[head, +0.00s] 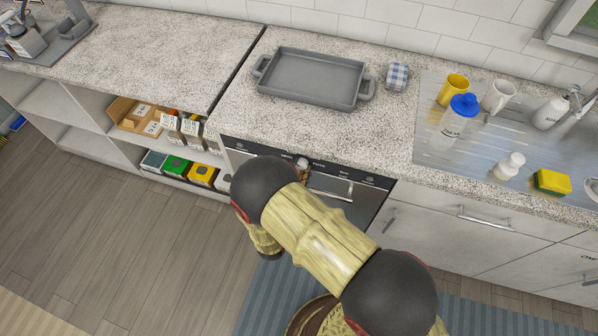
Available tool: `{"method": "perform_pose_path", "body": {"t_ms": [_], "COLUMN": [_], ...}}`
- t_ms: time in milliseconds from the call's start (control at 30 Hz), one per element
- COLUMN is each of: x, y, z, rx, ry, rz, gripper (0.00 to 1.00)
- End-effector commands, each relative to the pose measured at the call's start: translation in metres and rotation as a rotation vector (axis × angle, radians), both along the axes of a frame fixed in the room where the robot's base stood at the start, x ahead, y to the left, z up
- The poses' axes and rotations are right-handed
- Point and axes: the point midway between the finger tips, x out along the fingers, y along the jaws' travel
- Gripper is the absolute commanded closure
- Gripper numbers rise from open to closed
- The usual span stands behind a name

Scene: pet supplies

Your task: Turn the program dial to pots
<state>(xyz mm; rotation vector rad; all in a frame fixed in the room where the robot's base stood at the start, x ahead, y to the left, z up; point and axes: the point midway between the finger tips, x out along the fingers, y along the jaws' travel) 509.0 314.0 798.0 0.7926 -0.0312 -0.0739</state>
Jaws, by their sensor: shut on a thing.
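The dishwasher (347,188) sits under the counter, with a dark control panel (350,176) along its top edge. The program dial is at the middle of this panel and is mostly covered, so I cannot read its setting. My gripper (303,168) shows only as a small part at the panel, just past my dark arm joint. It is shut on the program dial. My arm hides the rest of the gripper and much of the dishwasher front.
A grey baking tray (311,78) and a checked cloth (397,77) lie on the counter above. A yellow mug (453,89), blue-capped bottle (460,118), white mug (498,96) and sponge (551,181) stand by the sink. Open shelves (70,116) are left; a striped rug (480,318) covers floor.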

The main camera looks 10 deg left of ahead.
Motion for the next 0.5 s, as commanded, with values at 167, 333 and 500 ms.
{"method": "perform_pose_path", "body": {"t_ms": [167, 333, 500], "x": [-0.0001, 0.0001, 0.0], "y": [0.0003, 0.0007, 0.0007], "z": [-0.002, -0.0013, -0.0016], "rx": [0.168, 0.331, 0.491], "ry": [-0.013, -0.027, -0.039], "rz": [0.0, 0.0, 0.0], "gripper": [0.94, 0.94, 0.94]}}
